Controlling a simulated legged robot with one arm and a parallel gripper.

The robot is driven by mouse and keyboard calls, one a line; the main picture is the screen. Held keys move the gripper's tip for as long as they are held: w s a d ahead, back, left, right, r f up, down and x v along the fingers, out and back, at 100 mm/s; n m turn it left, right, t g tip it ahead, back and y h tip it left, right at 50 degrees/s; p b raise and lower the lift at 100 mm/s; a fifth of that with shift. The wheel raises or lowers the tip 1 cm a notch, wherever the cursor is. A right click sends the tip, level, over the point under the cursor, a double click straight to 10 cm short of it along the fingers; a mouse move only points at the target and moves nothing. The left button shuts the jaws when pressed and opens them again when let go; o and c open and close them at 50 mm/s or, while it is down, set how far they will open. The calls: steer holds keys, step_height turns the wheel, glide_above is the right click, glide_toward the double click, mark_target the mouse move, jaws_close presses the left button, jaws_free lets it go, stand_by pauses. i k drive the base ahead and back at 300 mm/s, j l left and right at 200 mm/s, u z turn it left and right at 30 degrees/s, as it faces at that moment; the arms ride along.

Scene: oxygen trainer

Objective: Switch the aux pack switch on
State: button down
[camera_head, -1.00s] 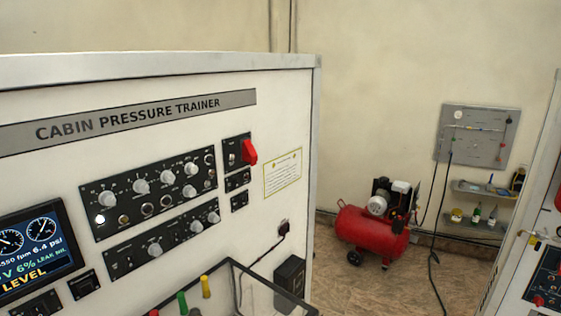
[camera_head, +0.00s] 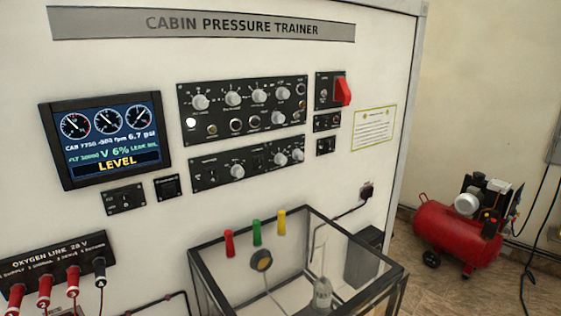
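The cabin pressure trainer panel (camera_head: 350,190) fills most of the view. No label reading "aux pack" is legible, so I cannot tell which switch it is. Several small switch plates show: one below the display at left (camera_head: 124,199), a smaller one beside it (camera_head: 167,186), and two stacked at right (camera_head: 327,121) and (camera_head: 326,145). Above those two is a plate with a small toggle (camera_head: 323,93) and a red guard (camera_head: 343,91). Two black knob panels, upper (camera_head: 240,101) and lower (camera_head: 220,164), sit between. My gripper is not in view.
A display (camera_head: 105,140) reads LEVEL. An open-topped, black-framed clear box (camera_head: 345,235) juts out below the panels, with red, green and yellow pegs behind it. Red connectors hang from an oxygen line strip (camera_head: 50,263) at lower left. A red compressor (camera_head: 455,235) stands on the floor at right.

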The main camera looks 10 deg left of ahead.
mark_target(258, 161)
steer(key=j+u, duration=0.15)
steer(key=u, duration=1)
